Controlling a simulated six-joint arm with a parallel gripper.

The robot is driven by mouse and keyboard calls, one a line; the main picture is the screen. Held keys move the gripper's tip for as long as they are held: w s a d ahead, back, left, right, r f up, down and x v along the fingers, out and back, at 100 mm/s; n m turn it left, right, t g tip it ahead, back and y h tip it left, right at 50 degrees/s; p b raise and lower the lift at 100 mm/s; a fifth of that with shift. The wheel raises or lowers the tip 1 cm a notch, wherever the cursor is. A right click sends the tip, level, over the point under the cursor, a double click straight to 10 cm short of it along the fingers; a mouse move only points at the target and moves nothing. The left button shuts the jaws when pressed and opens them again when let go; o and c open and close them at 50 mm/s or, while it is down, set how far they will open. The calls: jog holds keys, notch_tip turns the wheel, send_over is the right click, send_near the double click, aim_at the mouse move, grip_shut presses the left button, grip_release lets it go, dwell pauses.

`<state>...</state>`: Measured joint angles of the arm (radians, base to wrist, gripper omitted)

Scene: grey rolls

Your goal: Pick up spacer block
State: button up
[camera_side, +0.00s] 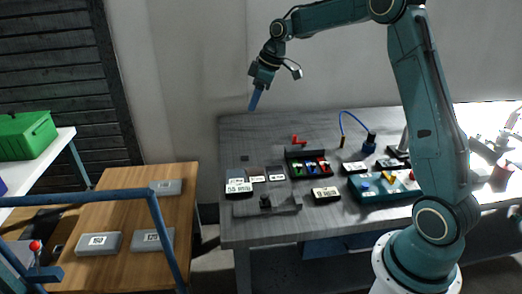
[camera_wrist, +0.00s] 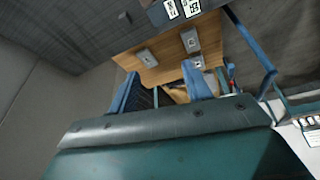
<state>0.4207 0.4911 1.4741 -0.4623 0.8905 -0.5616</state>
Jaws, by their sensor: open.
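My gripper (camera_side: 255,107) is high above the back left of the grey workbench (camera_side: 238,135), pointing down and away from every object. Its two blue fingers are apart and empty in the wrist view (camera_wrist: 160,72). I cannot tell for sure which thing is the spacer block. Several grey blocks with white labels lie on the wooden table: one at the back (camera_side: 165,187), one front left (camera_side: 98,243), one front right (camera_side: 152,240). They also show beyond the fingers in the wrist view (camera_wrist: 146,56). A small dark piece (camera_side: 245,158) lies on the workbench's left side.
The workbench holds a dark tray of coloured parts (camera_side: 308,165), a red piece (camera_side: 299,140), several labelled cases (camera_side: 238,188), a grey fixture (camera_side: 268,205) and a teal box (camera_side: 382,187). A blue rail (camera_side: 160,218) crosses before the wooden table. The bench's back left is mostly bare.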

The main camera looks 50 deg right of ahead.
jog(key=w+d+f+n, duration=0.2)
jog(key=w+d+f, duration=0.3)
jog(key=d+f, duration=0.55)
jog(key=y, duration=0.1)
send_over(245, 153)
jog(key=s+d, duration=0.1)
jog(key=s, duration=0.1)
jog(key=shift+d+f, duration=0.15)
jog(key=shift+f, duration=4.8)
jog(key=shift+x, duration=2.55)
jog(key=shift+d, duration=0.1)
grip_shut()
